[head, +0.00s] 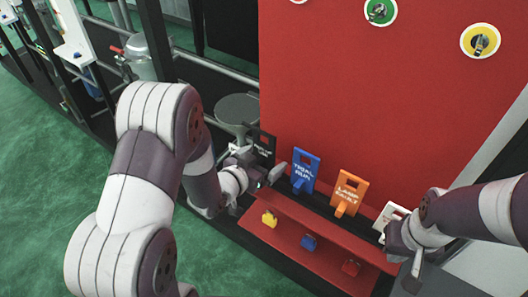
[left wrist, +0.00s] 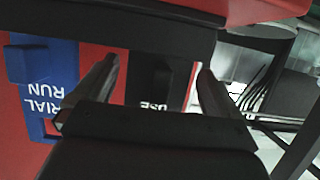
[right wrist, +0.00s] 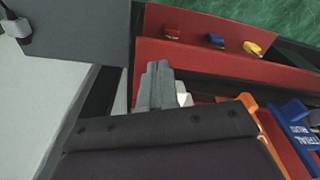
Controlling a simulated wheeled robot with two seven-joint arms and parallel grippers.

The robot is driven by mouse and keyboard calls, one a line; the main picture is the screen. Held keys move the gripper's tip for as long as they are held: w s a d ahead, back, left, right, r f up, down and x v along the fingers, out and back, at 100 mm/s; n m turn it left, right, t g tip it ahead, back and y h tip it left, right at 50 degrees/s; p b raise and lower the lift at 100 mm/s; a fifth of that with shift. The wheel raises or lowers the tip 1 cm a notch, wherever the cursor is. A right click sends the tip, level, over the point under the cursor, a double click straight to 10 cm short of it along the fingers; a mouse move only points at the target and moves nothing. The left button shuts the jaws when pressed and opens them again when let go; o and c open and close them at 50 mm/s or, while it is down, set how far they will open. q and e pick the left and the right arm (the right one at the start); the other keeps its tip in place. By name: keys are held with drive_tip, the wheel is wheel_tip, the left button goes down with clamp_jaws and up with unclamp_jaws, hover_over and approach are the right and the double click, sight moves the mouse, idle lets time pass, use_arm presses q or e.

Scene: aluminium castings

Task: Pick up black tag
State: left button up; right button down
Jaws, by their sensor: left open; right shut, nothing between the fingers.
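The black tag (head: 262,146) stands upright at the left end of the row of tags on the red board's ledge. Its lower part is hidden behind my left gripper (head: 262,180) in the head view. In the left wrist view the black tag (left wrist: 160,88) shows between the two open fingers of my left gripper (left wrist: 150,85). I cannot tell whether the fingers touch it. My right gripper (right wrist: 158,85) is shut and empty, beside the white tag (right wrist: 183,93) at the right end of the row.
A blue tag (head: 305,172), an orange tag (head: 347,195) and a white tag (head: 391,217) stand to the right of the black one. Below, yellow (head: 269,219), blue (head: 309,242) and red (head: 350,267) padlocks sit on a red shelf. The red board (head: 370,90) rises behind.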

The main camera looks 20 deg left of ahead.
use_arm(q)
drive_tip(key=shift+w+d+f, duration=0.1)
drive_tip(key=shift+w, duration=0.2)
drive_tip(key=shift+s+d, duration=0.1)
drive_tip(key=shift+d, duration=0.05)
drive_tip(key=c, duration=1.1)
drive_tip(key=shift+o, duration=0.2)
